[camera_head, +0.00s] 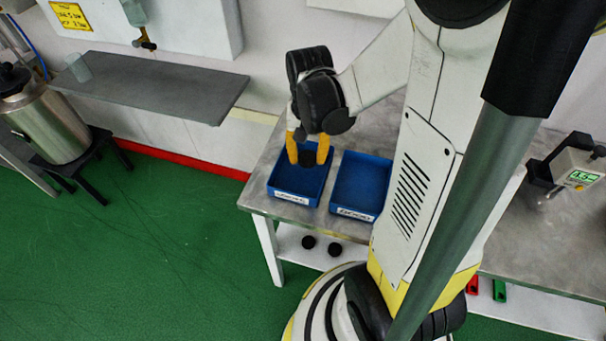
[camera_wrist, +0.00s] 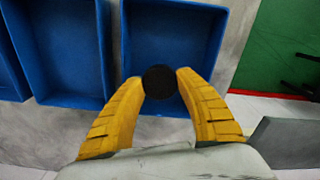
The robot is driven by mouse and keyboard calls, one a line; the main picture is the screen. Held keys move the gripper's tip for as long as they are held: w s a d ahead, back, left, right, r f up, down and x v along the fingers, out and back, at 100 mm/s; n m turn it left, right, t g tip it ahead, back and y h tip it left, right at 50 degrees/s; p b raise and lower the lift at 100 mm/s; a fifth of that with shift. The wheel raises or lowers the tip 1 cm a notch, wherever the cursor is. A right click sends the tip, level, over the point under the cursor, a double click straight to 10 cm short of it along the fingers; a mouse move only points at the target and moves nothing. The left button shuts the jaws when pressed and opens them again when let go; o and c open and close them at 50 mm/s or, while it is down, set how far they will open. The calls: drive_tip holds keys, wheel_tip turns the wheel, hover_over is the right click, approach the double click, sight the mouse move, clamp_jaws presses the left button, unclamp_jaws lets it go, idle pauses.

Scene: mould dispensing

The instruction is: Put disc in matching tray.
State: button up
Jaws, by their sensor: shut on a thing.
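My gripper (camera_head: 307,158) has its yellow fingers closed on a dark round disc (camera_head: 307,160). The disc also shows between the fingertips in the wrist view (camera_wrist: 159,81). The gripper points down over the left blue tray (camera_head: 284,180), and the disc appears over this tray's near part in the wrist view (camera_wrist: 200,40). I cannot tell the disc's height above the tray floor. A second blue tray (camera_head: 358,182) stands to its right in the head view and looks empty. Its label resembles "GOOD"; the left tray's label is not clearly legible.
The trays stand on a grey metal table (camera_head: 256,195). Two dark round pieces (camera_head: 308,242) lie on the shelf below. A third blue tray (camera_wrist: 10,75) shows partly in the wrist view. A device with a green display (camera_head: 580,175) stands at the right. Green floor is open at left.

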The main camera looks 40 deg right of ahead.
drive_tip(key=o, duration=1)
drive_tip(key=shift+o, duration=0.2)
drive_tip(key=shift+r, duration=0.1)
wheel_tip(320, 180, up, 12)
drive_tip(key=s+a+r+n+t, duration=0.2)
drive_tip(key=a+n+t, duration=0.5)
drive_tip(key=a, duration=0.4)
drive_tip(key=shift+s+a+r, duration=0.15)
drive_tip(key=shift+s+a, duration=0.15)
drive_tip(key=shift+s, duration=0.6)
